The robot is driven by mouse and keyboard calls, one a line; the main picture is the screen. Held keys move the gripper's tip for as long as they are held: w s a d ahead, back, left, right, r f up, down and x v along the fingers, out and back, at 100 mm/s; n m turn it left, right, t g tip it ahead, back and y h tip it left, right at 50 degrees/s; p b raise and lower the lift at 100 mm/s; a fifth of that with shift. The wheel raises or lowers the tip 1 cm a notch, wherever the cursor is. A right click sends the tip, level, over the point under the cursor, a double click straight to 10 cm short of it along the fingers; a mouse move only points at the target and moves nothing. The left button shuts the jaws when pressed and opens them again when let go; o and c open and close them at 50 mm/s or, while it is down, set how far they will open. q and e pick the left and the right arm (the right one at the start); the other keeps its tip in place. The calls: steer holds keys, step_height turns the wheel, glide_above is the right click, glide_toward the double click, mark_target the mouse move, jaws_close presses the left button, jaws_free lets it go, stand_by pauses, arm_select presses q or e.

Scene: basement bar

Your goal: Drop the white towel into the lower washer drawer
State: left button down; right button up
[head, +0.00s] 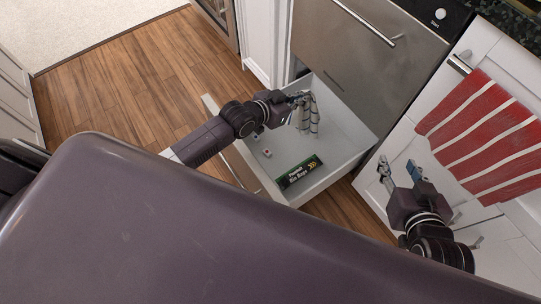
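The lower washer drawer (340,165) is pulled open below a steel front, with a pale grey inside. My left gripper (297,100) reaches over the drawer from the left. A small light cloth with grey stripes, seemingly the white towel (308,118), hangs in folds from its fingertips, inside the drawer's outline. The fingers look closed on the cloth's top, though they are small and partly hidden. I cannot tell whether the cloth's lower end touches the drawer floor. My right gripper (400,172) is open and empty, to the right of the drawer by the white cabinet front.
A dark green box (299,171) and a small white-and-red item (267,153) lie in the drawer. A red towel with white stripes (486,135) hangs from a cabinet handle (459,64) at right. Wooden floor (140,85) is clear at left.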

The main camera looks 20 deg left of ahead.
arm_select(q)
steer(key=shift+f+b, duration=0.6)
arm_select(e)
steer(key=w+a+r+t+y, duration=0.1)
steer(key=w+a+r+t, duration=0.1)
steer(key=r, duration=0.4)
steer(key=shift+w+r+t, duration=0.4)
steer(key=shift+w+t, duration=0.5)
arm_select(q)
steer(key=c, duration=2.7)
jaws_free()
steer(key=o, duration=0.5)
steer(key=shift+o, duration=0.6)
steer(key=o, duration=1.3)
steer(key=shift+c, duration=0.2)
